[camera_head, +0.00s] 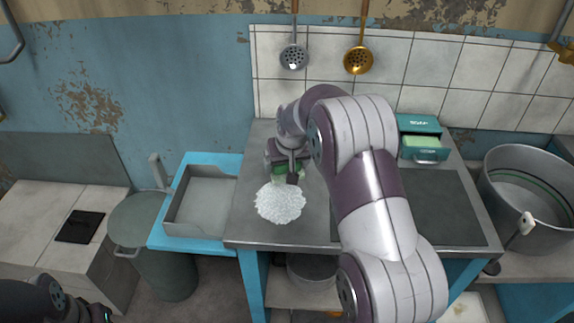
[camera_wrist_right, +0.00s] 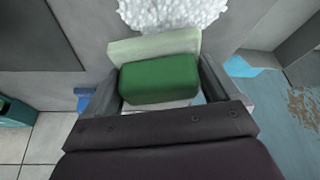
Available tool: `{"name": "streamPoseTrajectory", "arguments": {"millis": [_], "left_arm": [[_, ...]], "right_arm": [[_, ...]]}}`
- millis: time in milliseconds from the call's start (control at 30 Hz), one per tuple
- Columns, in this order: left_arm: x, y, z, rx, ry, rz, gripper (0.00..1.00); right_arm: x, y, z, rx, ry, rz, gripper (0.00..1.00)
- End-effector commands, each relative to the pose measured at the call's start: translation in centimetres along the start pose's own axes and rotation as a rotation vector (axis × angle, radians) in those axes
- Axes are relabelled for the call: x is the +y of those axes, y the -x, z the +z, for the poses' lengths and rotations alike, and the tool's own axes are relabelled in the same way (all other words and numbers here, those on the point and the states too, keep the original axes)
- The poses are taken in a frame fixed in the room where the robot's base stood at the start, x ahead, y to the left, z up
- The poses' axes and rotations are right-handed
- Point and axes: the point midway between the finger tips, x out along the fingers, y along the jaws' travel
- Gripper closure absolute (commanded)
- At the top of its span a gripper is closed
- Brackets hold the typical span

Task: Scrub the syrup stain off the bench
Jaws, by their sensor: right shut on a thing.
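My right gripper (camera_head: 284,174) is over the grey metal bench (camera_head: 262,146). It is shut on a green sponge (camera_wrist_right: 160,80) with a paler layer on its far side, gripped between the two fingers in the right wrist view. A patch of white foam (camera_head: 280,203) lies on the bench just in front of the sponge; it also shows at the top of the right wrist view (camera_wrist_right: 172,12). I see no bare syrup; whether any lies under the foam is hidden. My left arm shows only as a dark part at the lower left corner, and its fingers are out of view.
A teal box with an open drawer (camera_head: 422,148) stands at the bench's back right. A dark flat panel (camera_head: 440,208) covers the right side. A grey tray (camera_head: 200,203) is at the left, and a large metal pot (camera_head: 530,190) at the far right.

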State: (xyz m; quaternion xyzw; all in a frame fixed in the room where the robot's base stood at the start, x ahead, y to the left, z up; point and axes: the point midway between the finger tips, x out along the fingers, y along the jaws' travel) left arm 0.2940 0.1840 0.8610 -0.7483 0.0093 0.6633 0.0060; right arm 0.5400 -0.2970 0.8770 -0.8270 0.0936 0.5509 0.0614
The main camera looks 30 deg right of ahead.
Motion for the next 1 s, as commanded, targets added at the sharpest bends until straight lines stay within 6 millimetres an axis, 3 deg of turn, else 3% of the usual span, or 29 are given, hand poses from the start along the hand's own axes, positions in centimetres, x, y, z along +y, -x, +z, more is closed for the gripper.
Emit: {"name": "streamPoseTrajectory", "arguments": {"millis": [400, 1000], "left_arm": [[0.0, 3.5, -0.4, 0.000, 0.000, 0.000, 0.57], [0.0, 3.5, -0.4, 0.000, 0.000, 0.000, 0.57]], "right_arm": [[-0.2, 3.5, -1.8, 0.000, 0.003, -0.001, 0.39], [-0.2, 3.5, -1.8, 0.000, 0.002, -0.001, 0.39]]}}
